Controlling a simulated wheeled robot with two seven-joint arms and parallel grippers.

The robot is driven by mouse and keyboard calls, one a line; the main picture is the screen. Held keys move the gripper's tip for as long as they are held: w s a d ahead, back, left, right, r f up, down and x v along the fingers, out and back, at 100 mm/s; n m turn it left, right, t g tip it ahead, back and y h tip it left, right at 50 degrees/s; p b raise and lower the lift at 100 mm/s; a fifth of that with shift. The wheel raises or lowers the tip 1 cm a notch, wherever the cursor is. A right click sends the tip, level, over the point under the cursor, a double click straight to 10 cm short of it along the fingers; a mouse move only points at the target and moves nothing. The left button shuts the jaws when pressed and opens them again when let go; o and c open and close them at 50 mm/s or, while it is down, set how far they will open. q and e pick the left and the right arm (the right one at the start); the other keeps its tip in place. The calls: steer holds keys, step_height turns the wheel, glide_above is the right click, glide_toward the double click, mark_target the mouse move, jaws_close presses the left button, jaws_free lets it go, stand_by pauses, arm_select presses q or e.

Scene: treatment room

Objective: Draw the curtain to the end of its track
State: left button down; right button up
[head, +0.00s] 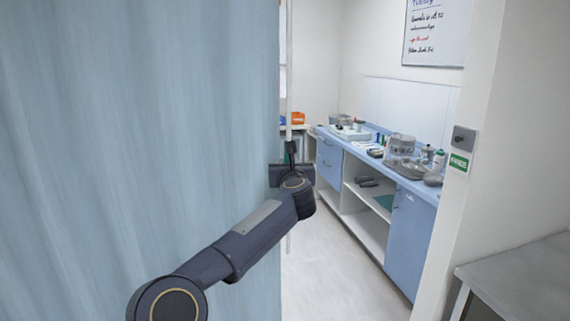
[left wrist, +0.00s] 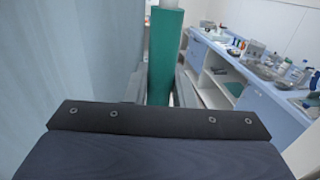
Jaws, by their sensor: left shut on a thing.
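The pale blue curtain (head: 140,130) hangs across the left half of the head view, its free edge near the middle. It also fills the left side of the left wrist view (left wrist: 70,50). A thin white rod (head: 289,60) hangs upright beside that edge. It has a green grip (left wrist: 164,50), seen large in the left wrist view. My left gripper (head: 290,160) is shut on this green grip, beside the curtain's edge. The fingertips are partly hidden behind the gripper body. The curtain's track and the rod's top are out of view. My right gripper is not in view.
A blue counter (head: 332,140) with trays, jars and bottles runs along the right wall beyond the curtain. A whiteboard (head: 436,30) hangs above it. A grey metal table (head: 520,275) stands at the lower right. Pale floor (head: 330,280) is clear between curtain and counter.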

arm_select(q)
steer(key=shift+d, duration=0.2)
steer(key=c, duration=1.7)
jaws_free()
steer(key=shift+r, duration=0.1)
steer(key=o, duration=0.4)
steer(key=shift+w+d, duration=0.1)
steer(key=shift+d, duration=0.05)
steer(key=s+b, duration=0.4)
steer(key=s, duration=0.4)
steer(key=shift+d, duration=0.15)
